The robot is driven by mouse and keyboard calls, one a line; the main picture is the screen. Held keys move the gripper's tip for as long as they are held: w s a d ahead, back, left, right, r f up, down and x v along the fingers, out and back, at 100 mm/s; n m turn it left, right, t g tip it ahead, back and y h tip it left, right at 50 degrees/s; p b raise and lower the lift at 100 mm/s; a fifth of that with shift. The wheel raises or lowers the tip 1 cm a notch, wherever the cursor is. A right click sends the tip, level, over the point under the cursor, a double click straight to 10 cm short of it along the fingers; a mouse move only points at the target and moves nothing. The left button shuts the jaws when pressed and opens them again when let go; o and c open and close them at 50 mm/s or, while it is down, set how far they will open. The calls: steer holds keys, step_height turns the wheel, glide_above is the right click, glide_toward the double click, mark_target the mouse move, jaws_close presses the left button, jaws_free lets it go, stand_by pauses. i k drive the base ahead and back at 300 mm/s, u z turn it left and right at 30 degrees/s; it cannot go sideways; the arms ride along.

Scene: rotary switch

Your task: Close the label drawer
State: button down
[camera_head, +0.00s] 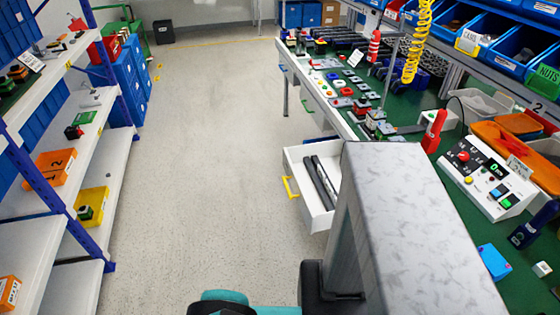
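A white drawer (312,217) stands pulled out from under the workbench near the middle of the view. It has a yellow handle (290,188) on its front, and long dark strips (323,183) lie inside. Its right part is hidden behind a large grey part of my own body. I cannot read a label on it. My gripper is not in view; only teal and black parts of my body show at the bottom edge.
The workbench (385,152) on the right carries switches, a control box (487,178) and bins. Farther back, a green handle (307,106) and a blue handle (283,68) show under it. Shelves (88,135) stand left. The floor (200,150) between is clear.

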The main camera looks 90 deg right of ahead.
mark_target(300, 163)
steer(key=u, duration=0.25)
steer(key=k, duration=0.55)
steer(key=z, duration=1.65)
steer(key=i, duration=0.6)
steer(key=u, duration=0.5)
